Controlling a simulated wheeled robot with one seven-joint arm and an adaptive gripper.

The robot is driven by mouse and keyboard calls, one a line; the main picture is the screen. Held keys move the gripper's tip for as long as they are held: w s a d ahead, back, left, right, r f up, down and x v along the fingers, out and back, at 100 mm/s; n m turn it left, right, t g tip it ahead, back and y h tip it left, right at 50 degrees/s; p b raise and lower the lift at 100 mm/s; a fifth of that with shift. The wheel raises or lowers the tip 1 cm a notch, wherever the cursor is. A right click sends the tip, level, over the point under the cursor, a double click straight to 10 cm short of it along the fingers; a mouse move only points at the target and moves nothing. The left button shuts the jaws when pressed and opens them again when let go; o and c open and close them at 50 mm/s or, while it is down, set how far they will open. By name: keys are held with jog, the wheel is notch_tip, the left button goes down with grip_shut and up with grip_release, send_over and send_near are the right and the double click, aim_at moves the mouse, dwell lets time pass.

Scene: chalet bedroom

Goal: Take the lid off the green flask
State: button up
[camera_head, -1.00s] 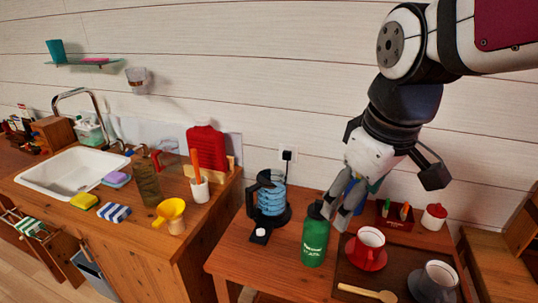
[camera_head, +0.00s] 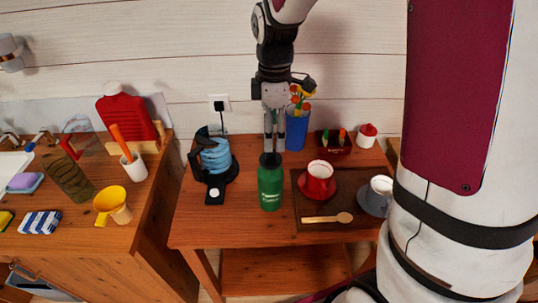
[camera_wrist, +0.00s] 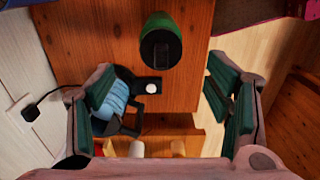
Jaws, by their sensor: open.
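The green flask (camera_head: 270,190) stands upright on the wooden table, with its black lid (camera_head: 270,160) on top. In the wrist view the flask (camera_wrist: 161,20) is seen from above, with the lid (camera_wrist: 160,48) towards the top of the picture. My gripper (camera_head: 271,148) points down above or just behind the lid in the head view. In the wrist view its fingers (camera_wrist: 163,100) are spread wide with nothing held between them. The lid lies beyond the fingertips there, not squarely between them. I cannot tell the exact height gap.
A blue vase (camera_head: 296,132) stands behind. The table front is clear.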

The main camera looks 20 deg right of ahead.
aim_at(273, 153)
jog(key=shift+s+f+p, duration=0.1)
jog(key=shift+f+p, duration=0.4)
jog(key=shift+f, duration=3.4)
jog(key=c, duration=1.1)
